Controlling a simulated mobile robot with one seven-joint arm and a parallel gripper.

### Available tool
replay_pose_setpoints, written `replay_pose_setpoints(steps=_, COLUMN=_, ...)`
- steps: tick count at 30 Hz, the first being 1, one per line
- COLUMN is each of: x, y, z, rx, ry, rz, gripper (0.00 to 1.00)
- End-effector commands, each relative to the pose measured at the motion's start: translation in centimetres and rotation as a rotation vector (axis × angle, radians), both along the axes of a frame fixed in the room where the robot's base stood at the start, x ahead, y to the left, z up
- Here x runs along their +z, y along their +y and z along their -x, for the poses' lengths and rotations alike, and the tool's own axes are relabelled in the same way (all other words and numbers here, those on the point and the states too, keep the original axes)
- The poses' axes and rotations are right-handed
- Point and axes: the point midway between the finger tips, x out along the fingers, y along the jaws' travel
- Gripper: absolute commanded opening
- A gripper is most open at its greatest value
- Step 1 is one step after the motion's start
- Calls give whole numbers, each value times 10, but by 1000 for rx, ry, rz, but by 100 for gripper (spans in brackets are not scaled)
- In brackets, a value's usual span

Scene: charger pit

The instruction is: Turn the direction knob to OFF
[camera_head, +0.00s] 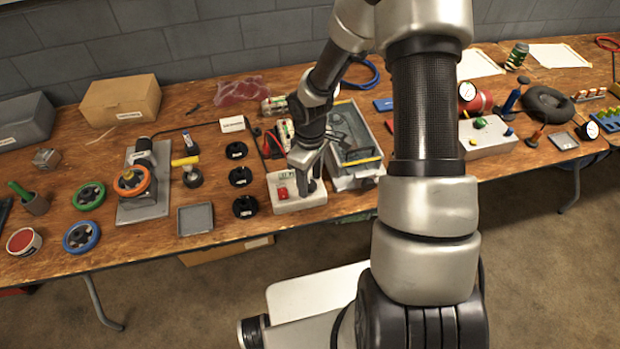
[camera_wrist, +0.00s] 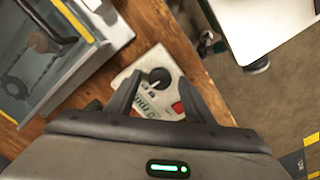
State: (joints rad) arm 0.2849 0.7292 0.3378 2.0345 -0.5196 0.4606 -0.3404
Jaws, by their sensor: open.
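The direction knob (camera_wrist: 159,77) is a round black knob with a light pointer mark on a white control box (camera_wrist: 147,58). Small markings lie beside it, too small to read, so I cannot tell its setting. A red button (camera_wrist: 178,108) is on the same box, near my right finger. My gripper (camera_wrist: 157,84) is open, with its two dark fingers on either side of the knob in this view. I cannot tell whether they touch it. In the head view my gripper (camera_head: 306,180) points down over the control box (camera_head: 300,203) and hides most of the knob.
A grey bin with a glass-like lid (camera_head: 352,140) stands close behind and right of the box. Several black knobs (camera_head: 240,176) lie to its left, with a grey tray (camera_head: 195,219) beyond. The table's front edge is just in front of the box.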

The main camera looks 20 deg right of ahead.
Motion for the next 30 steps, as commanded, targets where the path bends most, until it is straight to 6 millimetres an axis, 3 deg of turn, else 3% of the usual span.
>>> replay_pose_setpoints(steps=5, x=24, y=-1, z=-1, rx=0, ry=-4, rz=1, gripper=48)
replay_pose_setpoints(steps=21, x=148, y=0, z=-1, rx=0, ry=-4, rz=1, gripper=48)
replay_pose_setpoints(steps=30, x=172, y=0, z=0, rx=-1, ry=-1, rz=0, gripper=48)
